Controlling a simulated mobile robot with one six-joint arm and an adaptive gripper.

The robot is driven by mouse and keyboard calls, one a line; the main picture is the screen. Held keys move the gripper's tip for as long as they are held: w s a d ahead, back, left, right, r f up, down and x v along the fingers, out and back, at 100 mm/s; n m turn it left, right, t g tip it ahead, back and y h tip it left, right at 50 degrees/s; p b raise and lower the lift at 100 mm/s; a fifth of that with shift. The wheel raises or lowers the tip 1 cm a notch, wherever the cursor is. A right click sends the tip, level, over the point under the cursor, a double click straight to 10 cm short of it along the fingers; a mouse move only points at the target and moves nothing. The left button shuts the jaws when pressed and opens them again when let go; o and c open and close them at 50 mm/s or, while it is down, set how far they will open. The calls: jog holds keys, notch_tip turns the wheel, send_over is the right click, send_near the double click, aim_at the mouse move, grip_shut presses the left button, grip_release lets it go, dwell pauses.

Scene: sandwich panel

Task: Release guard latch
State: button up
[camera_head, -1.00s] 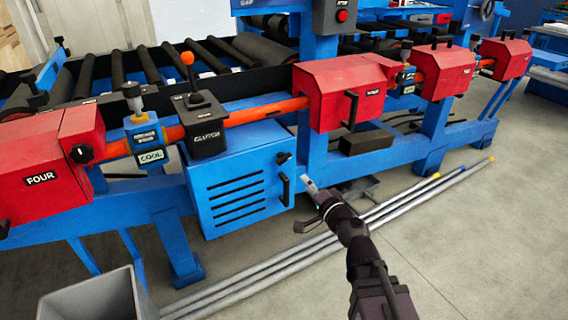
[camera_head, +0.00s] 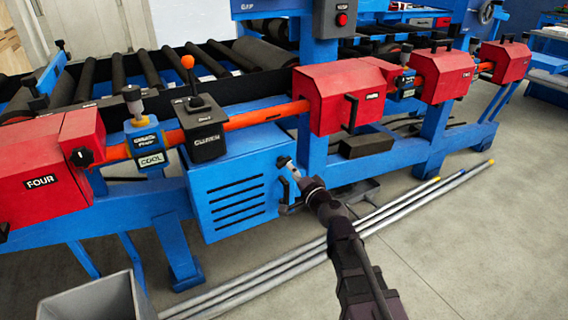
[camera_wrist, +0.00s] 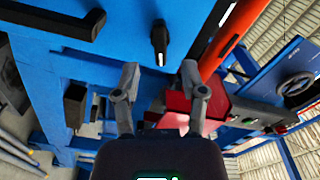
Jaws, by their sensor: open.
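The guard latch (camera_head: 284,161) is a small dark turn-piece at the upper right of the blue vented cabinet front. In the wrist view the latch (camera_wrist: 159,42) is a black lever on the blue panel, pointing towards the gap between my fingertips. My gripper (camera_head: 293,172) is just right of and below it in the head view. The wrist view shows my gripper (camera_wrist: 160,72) open, its two grey fingers apart with nothing between them. The latch appears beyond the fingertips; I cannot tell if they touch.
A black handle (camera_wrist: 62,28) is on the same panel, close to the latch. A red guard box (camera_head: 338,100) and an orange pipe (camera_head: 260,113) are above. Long metal rods (camera_head: 400,208) lie on the floor below. A grey bin (camera_head: 95,302) is at lower left.

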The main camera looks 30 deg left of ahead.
aim_at(284, 161)
jog(key=shift+x, duration=3.05)
jog(key=shift+s, duration=0.1)
grip_shut()
